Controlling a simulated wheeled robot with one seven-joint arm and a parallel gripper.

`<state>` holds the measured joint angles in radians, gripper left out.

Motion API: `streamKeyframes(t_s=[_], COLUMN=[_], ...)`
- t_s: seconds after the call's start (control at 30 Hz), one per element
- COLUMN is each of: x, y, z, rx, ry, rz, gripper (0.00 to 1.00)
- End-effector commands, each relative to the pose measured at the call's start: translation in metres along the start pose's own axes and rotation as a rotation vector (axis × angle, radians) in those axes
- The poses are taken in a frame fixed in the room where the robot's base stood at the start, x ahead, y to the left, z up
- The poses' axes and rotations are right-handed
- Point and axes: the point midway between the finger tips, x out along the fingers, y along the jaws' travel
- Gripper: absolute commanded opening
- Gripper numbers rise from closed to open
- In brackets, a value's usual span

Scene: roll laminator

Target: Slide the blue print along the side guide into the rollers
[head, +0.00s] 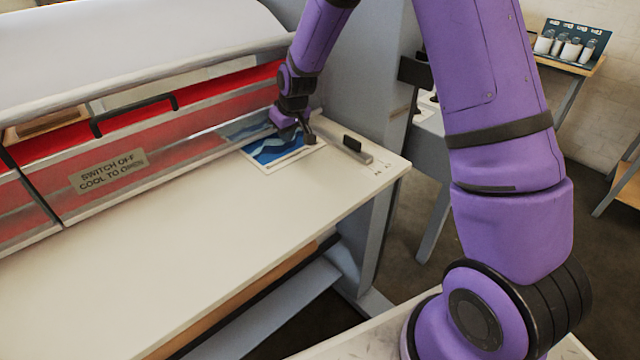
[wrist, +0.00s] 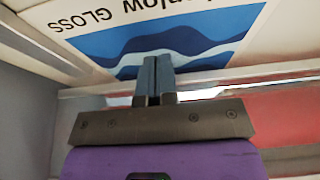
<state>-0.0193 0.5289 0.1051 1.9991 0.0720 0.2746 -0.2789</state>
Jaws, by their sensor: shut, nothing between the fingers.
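The blue print (head: 272,150), a white-bordered sheet with blue waves, lies flat on the white feed table at its right end. Its far edge meets the foot of the laminator's front guard (head: 190,130); the rollers are hidden behind it. The side guide (head: 338,145), a grey bar with a black block, runs along the print's right side. My gripper (head: 308,136) is shut and empty over the print near the guide. In the wrist view, the closed fingers (wrist: 151,62) point over the print's blue waves (wrist: 190,35); I cannot tell whether they touch it.
The white feed table (head: 170,235) is clear to the left. A grey machine side panel (head: 370,70) rises beyond the guide.

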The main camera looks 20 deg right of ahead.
Motion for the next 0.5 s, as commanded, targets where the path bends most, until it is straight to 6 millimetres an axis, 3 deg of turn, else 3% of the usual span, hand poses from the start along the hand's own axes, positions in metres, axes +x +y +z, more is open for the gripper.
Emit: streamKeyframes(t_s=[0.5], x=[-0.04], y=[0.0], z=[-0.015], rx=[-0.001], ry=[0.002], rz=[0.0], gripper=[0.0])
